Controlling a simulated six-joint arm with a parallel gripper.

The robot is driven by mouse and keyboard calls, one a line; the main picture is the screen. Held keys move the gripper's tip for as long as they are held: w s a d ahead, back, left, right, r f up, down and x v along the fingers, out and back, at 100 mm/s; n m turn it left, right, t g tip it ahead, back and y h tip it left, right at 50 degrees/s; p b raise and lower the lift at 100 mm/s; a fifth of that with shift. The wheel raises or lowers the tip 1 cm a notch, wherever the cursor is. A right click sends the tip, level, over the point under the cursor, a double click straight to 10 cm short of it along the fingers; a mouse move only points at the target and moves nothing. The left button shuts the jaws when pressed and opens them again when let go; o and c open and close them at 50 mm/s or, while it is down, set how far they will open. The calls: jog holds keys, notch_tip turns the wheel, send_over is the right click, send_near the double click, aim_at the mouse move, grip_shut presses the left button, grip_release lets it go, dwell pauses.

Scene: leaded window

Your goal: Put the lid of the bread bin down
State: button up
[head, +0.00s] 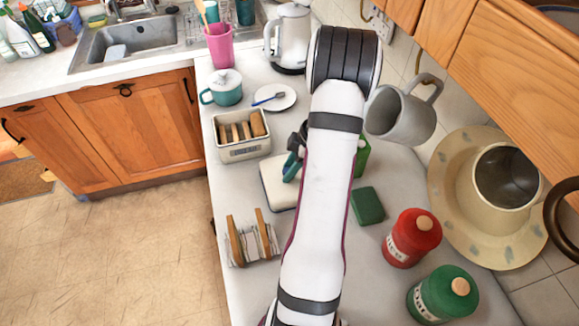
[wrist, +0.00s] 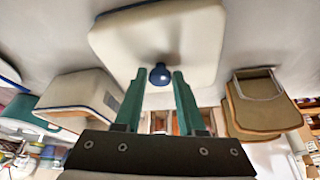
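The bread bin (head: 242,148) is a cream box standing open on the counter, with slices of bread in it. It also shows at the left of the wrist view (wrist: 75,95). The lid (head: 276,194) is a cream slab with a dark blue edge, apart from the bin; it appears to lie flat on the counter. The wrist view shows the lid (wrist: 120,45) with its round blue knob (wrist: 160,75). My gripper (head: 292,166) is over the lid, partly hidden by my arm. Its green fingers (wrist: 159,78) are apart, one each side of the knob, with small gaps.
A green block (head: 367,205), red canister (head: 411,238) and green canister (head: 442,294) stand to the right. A teal pot (head: 223,90) and a plate (head: 274,98) are beyond the bin.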

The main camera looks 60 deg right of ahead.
jog(key=shift+o, duration=1.4)
jog(key=v, duration=1.2)
jog(key=w+a+r+m+g, duration=0.1)
jog(key=w+a+r+m, duration=0.2)
jog(key=a, duration=0.7)
jog(key=w+a+r+m+g, duration=0.1)
jog(key=w+a+r, duration=0.35)
jog(key=a, duration=0.55)
jog(key=s+a+m+g, duration=0.1)
jog(key=s+a+m, duration=0.2)
jog(key=a, duration=0.6)
jog(key=s+a+f+m+g, duration=0.1)
jog(key=s+a+m, duration=0.3)
jog(key=s+a, duration=0.4)
jog(key=shift+a, duration=1.1)
